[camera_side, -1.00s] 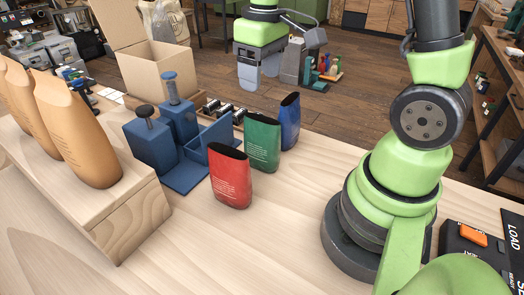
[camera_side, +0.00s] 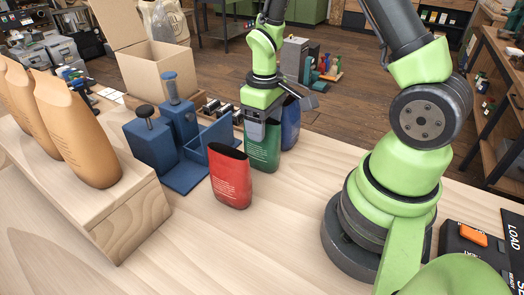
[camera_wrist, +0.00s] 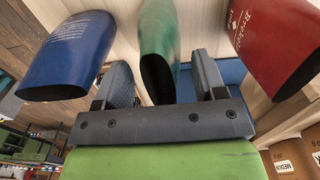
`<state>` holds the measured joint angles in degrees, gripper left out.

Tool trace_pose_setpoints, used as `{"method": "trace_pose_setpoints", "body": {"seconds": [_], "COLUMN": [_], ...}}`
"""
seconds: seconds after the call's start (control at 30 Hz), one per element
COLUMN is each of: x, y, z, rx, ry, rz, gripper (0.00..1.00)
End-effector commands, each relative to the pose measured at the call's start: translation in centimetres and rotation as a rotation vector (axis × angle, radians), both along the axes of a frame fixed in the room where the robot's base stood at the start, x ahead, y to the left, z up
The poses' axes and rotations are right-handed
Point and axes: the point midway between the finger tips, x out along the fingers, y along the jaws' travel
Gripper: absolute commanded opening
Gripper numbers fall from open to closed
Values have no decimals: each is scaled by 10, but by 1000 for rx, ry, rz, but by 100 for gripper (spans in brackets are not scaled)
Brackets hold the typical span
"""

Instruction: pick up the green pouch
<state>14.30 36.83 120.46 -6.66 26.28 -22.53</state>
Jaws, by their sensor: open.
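The green pouch (camera_side: 262,152) stands upright on the wooden table, between the red pouch (camera_side: 231,178) and the blue pouch (camera_side: 290,124). My gripper (camera_side: 262,130) is at the green pouch's upper part, pointing down, and hides its top. In the wrist view the green pouch (camera_wrist: 159,40) shows its dark open mouth between my two open fingers (camera_wrist: 163,80). I cannot tell whether the fingers touch it. The blue pouch (camera_wrist: 72,50) is to the left and the red pouch (camera_wrist: 274,45) to the right in that view.
A blue holder with posts (camera_side: 172,135) stands left of the pouches. A small rack of dark items (camera_side: 222,108) lies behind. Tan bags (camera_side: 76,130) stand on a wooden block (camera_side: 130,215) at left. An open cardboard box (camera_side: 155,72) is at the back. The front table is clear.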

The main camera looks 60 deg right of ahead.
Motion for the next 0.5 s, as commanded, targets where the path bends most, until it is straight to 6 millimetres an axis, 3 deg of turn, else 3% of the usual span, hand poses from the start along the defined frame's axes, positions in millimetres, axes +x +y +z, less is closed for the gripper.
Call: {"method": "trace_pose_setpoints", "body": {"seconds": [0.2,0.5], "x": [0,0], "y": [0,0], "z": [-1,-1], "rx": [0,0], "ry": [0,0], "rz": [0,0], "gripper": [64,0]}}
